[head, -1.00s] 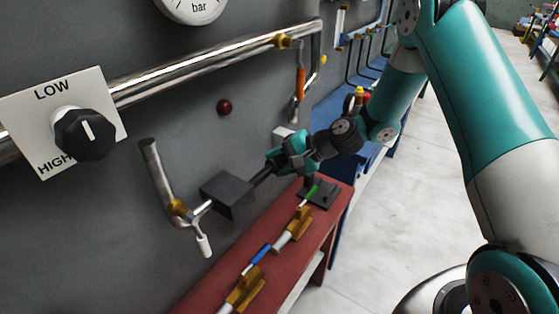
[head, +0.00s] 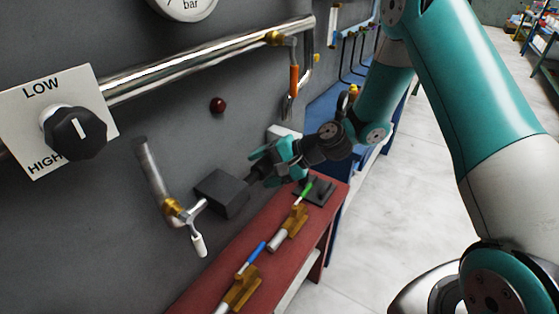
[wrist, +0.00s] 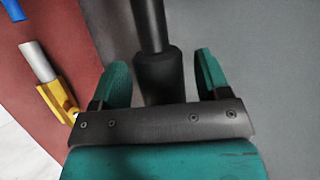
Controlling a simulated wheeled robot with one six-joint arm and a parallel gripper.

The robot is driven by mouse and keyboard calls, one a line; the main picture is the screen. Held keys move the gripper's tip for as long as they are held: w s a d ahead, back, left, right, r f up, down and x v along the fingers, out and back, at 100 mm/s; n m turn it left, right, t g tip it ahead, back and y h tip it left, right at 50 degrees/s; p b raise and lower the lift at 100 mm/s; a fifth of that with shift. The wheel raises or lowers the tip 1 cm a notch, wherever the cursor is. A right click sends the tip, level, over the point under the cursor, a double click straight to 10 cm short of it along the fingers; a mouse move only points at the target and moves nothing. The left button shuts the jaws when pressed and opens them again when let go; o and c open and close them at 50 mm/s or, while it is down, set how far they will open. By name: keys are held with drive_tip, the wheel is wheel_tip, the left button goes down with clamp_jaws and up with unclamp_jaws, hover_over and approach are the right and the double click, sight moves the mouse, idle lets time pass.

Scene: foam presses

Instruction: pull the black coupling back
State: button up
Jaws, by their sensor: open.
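The black coupling (wrist: 160,75) is a dark sleeve at the end of a thinner black rod (wrist: 150,22) in the wrist view. In the head view the coupling (head: 255,174) shows small, beside the dark box (head: 222,193) on the grey wall. My gripper (wrist: 162,72) is open, with one teal finger on each side of the coupling and a gap on both sides. In the head view my gripper (head: 267,165) has its fingers spread towards the box. The coupling's near end is hidden behind my gripper's black crossbar.
A red bench (head: 262,222) below carries brass fittings with blue and green parts. A pipe with a white-tipped valve lever (head: 199,244) is left of the box. An orange-handled valve (head: 294,80) hangs above. Clear floor lies to the right.

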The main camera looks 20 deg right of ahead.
drive_tip(key=b+v, duration=0.3)
drive_tip(key=v, duration=1.4)
drive_tip(key=shift+s+r, duration=0.1)
drive_tip(key=s+a+r+n+g+h, duration=0.3)
drive_tip(key=s+a+r+n+g, duration=0.1)
drive_tip(key=s+a+n, duration=0.6)
drive_tip(key=s+a+r+n+h, duration=0.1)
drive_tip(key=s+a+n, duration=0.1)
drive_tip(key=s, duration=0.3)
drive_tip(key=s+a+r+n+g+h, duration=0.1)
drive_tip(key=s+a+n+h, duration=0.1)
drive_tip(key=s, duration=0.3)
drive_tip(key=shift+s+r+n, duration=0.2)
drive_tip(key=shift+s+n, duration=0.2)
drive_tip(key=shift+n, duration=0.4)
drive_tip(key=shift+c, duration=0.2)
